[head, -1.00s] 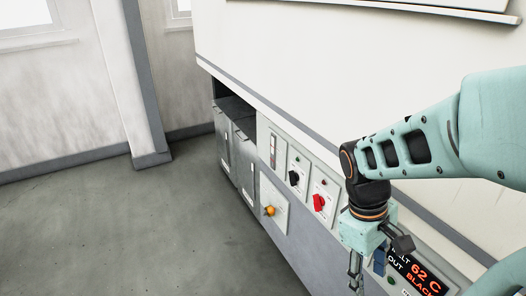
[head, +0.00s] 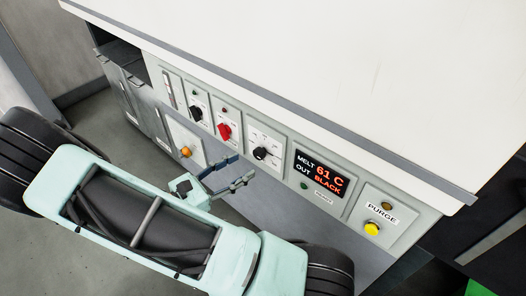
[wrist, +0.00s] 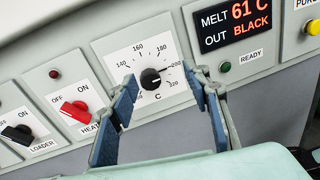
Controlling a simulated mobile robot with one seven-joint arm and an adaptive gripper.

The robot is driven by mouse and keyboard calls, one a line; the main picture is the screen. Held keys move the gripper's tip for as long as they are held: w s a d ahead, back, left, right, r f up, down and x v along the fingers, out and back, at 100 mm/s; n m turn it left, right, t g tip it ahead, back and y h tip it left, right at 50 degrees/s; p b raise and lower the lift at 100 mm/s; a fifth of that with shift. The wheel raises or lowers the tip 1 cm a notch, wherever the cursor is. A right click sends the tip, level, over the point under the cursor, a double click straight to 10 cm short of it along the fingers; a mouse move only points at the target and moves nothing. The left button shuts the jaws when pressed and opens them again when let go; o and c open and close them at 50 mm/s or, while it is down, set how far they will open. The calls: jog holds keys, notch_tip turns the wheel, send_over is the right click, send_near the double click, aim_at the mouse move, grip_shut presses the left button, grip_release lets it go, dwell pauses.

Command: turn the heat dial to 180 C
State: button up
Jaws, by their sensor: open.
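The heat dial is a black round knob (wrist: 150,79) on a white scale plate, marked in C, in the wrist view. The dial also shows in the head view (head: 261,153). My gripper (wrist: 161,88) is open and empty, with its blue-padded fingers on either side of the dial in the wrist view. In the head view my gripper (head: 243,167) is just in front of the panel, below the dial.
A red heater switch (wrist: 75,109) and black loader switch (wrist: 18,134) are left of the dial. A display (wrist: 234,26) reading MELT 61 C, OUT BLACK is to the right. A yellow purge button (head: 372,229) and an orange knob (head: 185,152) are also on the panel.

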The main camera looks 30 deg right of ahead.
aim_at(257, 156)
notch_tip(257, 156, down, 4)
jog(key=a+n+t, duration=0.2)
jog(key=n+t, duration=0.1)
jog(key=b+x, duration=0.1)
jog(key=x, duration=0.9)
jog(key=shift+w+d, duration=0.25)
jog(key=shift+w, duration=0.1)
jog(key=c, duration=1.1)
jog(key=shift+c, duration=0.3)
